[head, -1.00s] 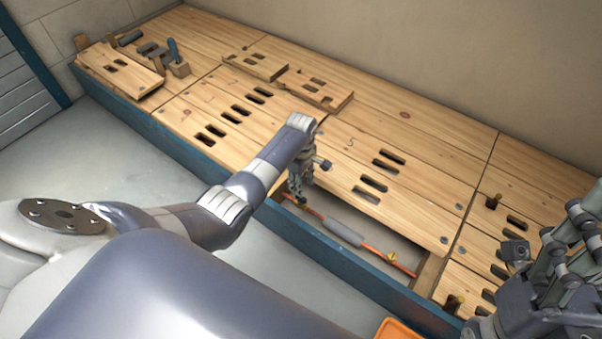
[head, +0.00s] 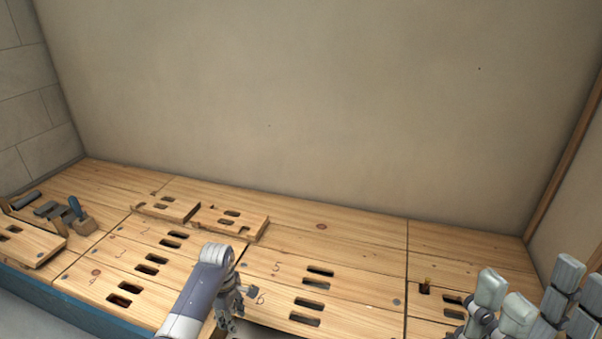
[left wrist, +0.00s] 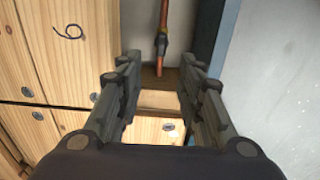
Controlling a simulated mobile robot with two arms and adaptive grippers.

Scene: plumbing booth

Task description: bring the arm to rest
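My left arm comes in from the bottom of the head view. Its gripper (head: 230,305) is over the front of the boarded bench (head: 345,228), near the board numbered 6. In the left wrist view the two fingers of the left gripper (left wrist: 160,78) are spread, with nothing held between them. A copper-coloured pipe (left wrist: 164,32) lies beyond the fingertips in a gap beside the boards. My right gripper (head: 537,300) is at the bottom right of the head view, fingers raised and spread, empty; its base is cut off.
A blue-handled tool in a wooden block (head: 83,222) stands at the left. A plain wall (head: 320,100) rises behind. A blue edge (left wrist: 218,45) runs right of the gap in the left wrist view.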

